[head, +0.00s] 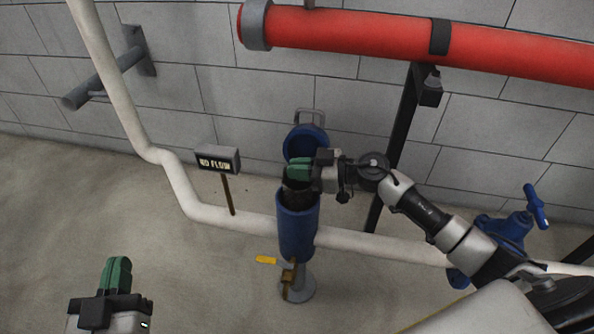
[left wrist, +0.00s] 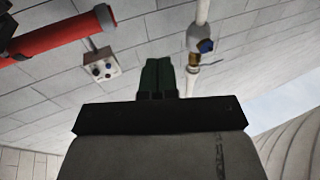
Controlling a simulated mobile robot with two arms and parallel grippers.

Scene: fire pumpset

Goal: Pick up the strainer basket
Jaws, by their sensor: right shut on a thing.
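The strainer basket (head: 299,197) is a dark mesh piece at the mouth of the blue strainer body (head: 297,232). Its upper part is hidden behind my right gripper. My right gripper (head: 293,170) is above the opening, its green fingers shut on the basket. How far the basket sits inside the body cannot be told. The blue lid (head: 304,142) with a grey handle stands tilted open behind the body. My left gripper (head: 117,270) is at the lower left, away from the strainer. Its green fingers are together and empty, also in the left wrist view (left wrist: 165,75).
A white pipe (head: 345,240) runs along the floor through the strainer. A "NO FLOW" sign (head: 217,160) stands to its left, and a yellow-handled drain valve (head: 288,275) is below. A red pipe (head: 350,32) crosses above. A blue valve (head: 505,230) is at right.

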